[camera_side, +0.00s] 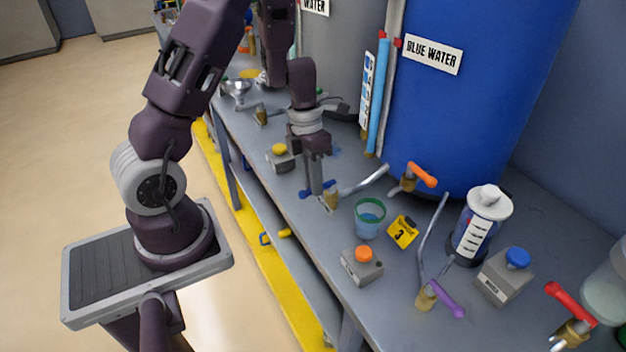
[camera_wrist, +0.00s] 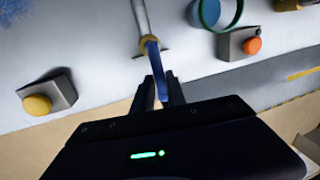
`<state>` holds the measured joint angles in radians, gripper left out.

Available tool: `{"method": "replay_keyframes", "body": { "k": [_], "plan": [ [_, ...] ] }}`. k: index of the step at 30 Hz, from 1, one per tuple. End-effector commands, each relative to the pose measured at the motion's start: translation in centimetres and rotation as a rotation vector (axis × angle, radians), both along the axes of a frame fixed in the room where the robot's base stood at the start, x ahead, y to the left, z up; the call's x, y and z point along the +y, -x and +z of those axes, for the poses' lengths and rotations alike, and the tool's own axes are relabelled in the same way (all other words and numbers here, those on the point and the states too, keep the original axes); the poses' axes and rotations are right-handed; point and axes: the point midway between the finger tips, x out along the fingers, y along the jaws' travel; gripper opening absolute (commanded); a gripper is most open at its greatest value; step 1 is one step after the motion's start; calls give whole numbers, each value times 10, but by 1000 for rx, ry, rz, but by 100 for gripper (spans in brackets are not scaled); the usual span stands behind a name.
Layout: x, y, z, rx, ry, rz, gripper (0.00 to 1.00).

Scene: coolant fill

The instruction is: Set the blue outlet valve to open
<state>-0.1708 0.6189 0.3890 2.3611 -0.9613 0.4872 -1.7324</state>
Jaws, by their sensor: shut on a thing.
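There the handle runs from the brass fitting (camera_wrist: 149,44) towards me, nearly in line with the pipe (camera_wrist: 141,16). The fingers hide part of the handle.
A green-rimmed cup (camera_side: 369,217) and an orange-button box (camera_side: 362,266) stand right of the valve. A yellow-button box (camera_side: 281,157) stands on its other side. An orange-handled valve (camera_side: 420,174) sits at the blue tank (camera_side: 470,90). A purple-handled valve (camera_side: 446,297) is further right.

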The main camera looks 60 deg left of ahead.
Motion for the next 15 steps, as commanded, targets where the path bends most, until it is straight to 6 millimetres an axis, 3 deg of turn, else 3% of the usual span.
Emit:
{"method": "replay_keyframes", "body": {
  "k": [4, 5, 7, 15],
  "plan": [
    [-1, -1, 1, -4, 2, 3, 0],
    [-1, -1, 1, -4, 2, 3, 23],
    [-1, -1, 1, -3, 2, 2, 37],
    [0, -1, 0, -1, 2, 0, 39]
  ]
}}
